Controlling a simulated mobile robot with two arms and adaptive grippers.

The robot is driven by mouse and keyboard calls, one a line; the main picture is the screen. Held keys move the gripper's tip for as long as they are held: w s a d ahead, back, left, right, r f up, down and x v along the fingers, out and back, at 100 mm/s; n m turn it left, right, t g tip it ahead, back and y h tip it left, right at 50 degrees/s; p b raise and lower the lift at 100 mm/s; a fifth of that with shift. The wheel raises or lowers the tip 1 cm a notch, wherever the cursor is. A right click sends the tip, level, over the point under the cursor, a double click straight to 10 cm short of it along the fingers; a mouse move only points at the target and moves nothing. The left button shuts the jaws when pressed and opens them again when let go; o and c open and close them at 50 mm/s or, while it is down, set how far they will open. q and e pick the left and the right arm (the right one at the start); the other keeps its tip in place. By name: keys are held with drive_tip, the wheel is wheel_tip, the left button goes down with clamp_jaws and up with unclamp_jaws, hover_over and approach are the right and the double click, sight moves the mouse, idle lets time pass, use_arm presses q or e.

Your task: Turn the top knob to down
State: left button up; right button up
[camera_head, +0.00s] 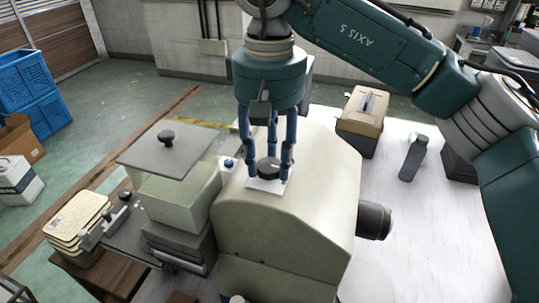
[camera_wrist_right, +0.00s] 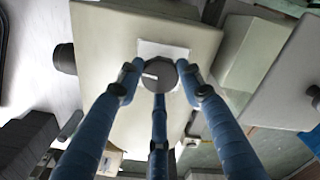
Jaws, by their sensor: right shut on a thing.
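The top knob (camera_head: 268,168) is a dark round knob on a white plate on top of a cream machine housing (camera_head: 270,225). In the right wrist view the knob (camera_wrist_right: 160,75) shows a pale pointer line that runs toward the left of the picture. My right gripper (camera_head: 271,165) comes down from above, and its blue fingers are shut around the knob. The wrist view shows the fingertips of my right gripper (camera_wrist_right: 160,80) against the knob's sides. My left gripper is not in view.
A clear box with a grey lid (camera_head: 168,150) stands left of the housing, beside a small blue knob (camera_head: 229,163). A dark side knob (camera_head: 374,220) sticks out on the right. A dark bottle (camera_head: 413,158) and a beige case (camera_head: 361,115) stand on the white table. Stacked trays (camera_head: 76,218) are at left.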

sight(269, 165)
drive_tip(key=shift+r+n, duration=0.1)
drive_tip(key=shift+n, duration=0.5)
drive_tip(key=o, duration=1.2)
drive_tip(key=shift+c, duration=0.2)
wheel_tip(269, 165, up, 12)
